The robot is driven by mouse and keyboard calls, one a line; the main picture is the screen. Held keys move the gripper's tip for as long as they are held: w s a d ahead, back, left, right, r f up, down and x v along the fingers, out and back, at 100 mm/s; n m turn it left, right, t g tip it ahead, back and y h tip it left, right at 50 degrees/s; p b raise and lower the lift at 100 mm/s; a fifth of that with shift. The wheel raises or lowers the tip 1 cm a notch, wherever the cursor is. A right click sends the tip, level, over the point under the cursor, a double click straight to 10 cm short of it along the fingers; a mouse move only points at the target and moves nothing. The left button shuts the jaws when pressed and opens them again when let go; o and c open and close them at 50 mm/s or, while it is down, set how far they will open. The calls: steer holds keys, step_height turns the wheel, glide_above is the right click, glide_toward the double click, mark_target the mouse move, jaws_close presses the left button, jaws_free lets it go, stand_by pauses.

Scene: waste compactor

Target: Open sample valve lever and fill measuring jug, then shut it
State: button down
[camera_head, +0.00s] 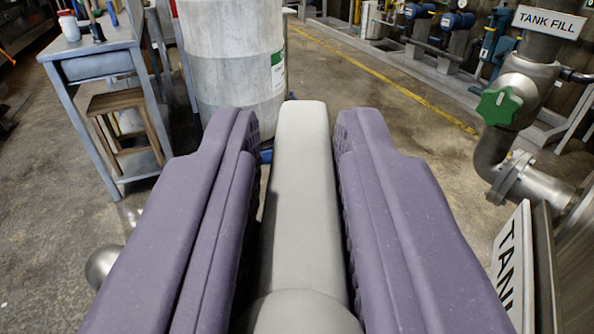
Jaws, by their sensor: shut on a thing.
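My gripper (297,130) shows as two purple fingers, one on each side of a long light-grey lever handle (304,190). The fingers are shut on the lever, which runs lengthwise between them. Its rounded base shows at the bottom edge of the picture, and the valve body below it is hidden. I cannot make out a measuring jug in this view. The fingers hide much of what lies below.
A TANK FILL pipe with a green handwheel (499,105) stands at right, above a partly cut-off TANK sign (515,270). A large pale drum (235,60) stands ahead. A blue-grey workbench (95,50) and wooden stool (122,105) are at left. Open floor lies at centre right.

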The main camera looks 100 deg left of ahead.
steer(key=c, duration=1)
jaws_free()
steer(key=shift+c, duration=0.2)
steer(key=shift+d, duration=0.1)
steer(key=w+d, duration=0.1)
steer(key=d, duration=0.6)
steer(key=shift+d, duration=0.3)
